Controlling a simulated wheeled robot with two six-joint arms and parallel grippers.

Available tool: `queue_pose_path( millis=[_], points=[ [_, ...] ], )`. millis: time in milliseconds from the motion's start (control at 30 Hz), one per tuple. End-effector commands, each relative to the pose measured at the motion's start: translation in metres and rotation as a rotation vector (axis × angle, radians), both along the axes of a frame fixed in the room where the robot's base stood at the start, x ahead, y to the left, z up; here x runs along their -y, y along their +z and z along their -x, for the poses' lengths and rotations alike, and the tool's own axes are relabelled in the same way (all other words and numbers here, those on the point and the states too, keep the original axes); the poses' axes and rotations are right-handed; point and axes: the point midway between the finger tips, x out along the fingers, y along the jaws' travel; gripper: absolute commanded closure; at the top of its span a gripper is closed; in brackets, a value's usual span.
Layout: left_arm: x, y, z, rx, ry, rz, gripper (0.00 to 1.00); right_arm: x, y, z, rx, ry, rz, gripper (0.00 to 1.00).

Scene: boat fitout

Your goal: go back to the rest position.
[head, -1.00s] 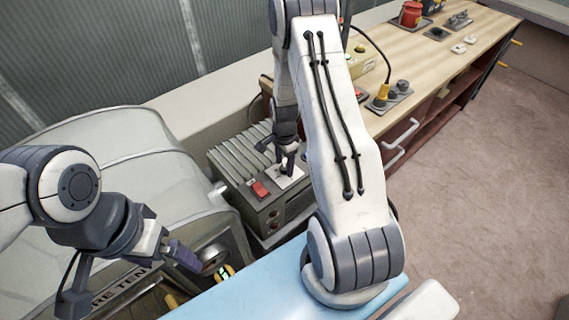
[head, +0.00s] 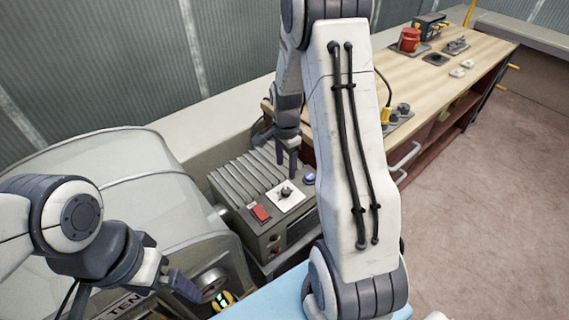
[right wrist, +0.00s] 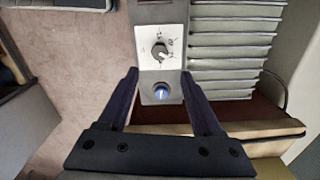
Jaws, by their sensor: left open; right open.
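My right gripper (head: 287,160) is above the far end of a grey finned box (head: 245,180), near its blue-lit button (head: 309,177). In the right wrist view my right gripper (right wrist: 160,85) is open and empty, with the blue-lit button (right wrist: 161,92) and a black knob on a white dial plate (right wrist: 162,48) seen between and beyond its fingers. The dial plate also shows in the head view (head: 285,195), beside a red switch (head: 261,213). My left gripper (head: 130,300) is at the lower left, open, with nothing visible between its fingers; its lower part is cut off.
A wooden workbench (head: 440,75) runs to the upper right, with a red item (head: 410,40) and several fittings on it. A large pale rounded housing (head: 110,170) stands at left, beside the finned box. Carpeted floor (head: 475,200) at right is clear.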

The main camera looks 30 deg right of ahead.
Motion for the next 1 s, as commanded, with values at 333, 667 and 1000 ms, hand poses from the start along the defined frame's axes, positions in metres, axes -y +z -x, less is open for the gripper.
queue_pose_path(
  millis=[333,667,1000],
  points=[
    [0.0,0.0,0.0,0.0,0.0,0.0,0.05,-0.014,0.008,-0.001,0.005,0.064,0.0,0.33],
    [0.0,0.0,0.0,0.0,0.0,0.0,0.05,-0.187,0.098,0.067,0.045,1.046,-0.014,0.33],
    [0.0,0.0,0.0,0.0,0.0,0.0,0.05,-0.263,0.14,0.208,0.091,2.046,-0.042,0.33]
  ],
)
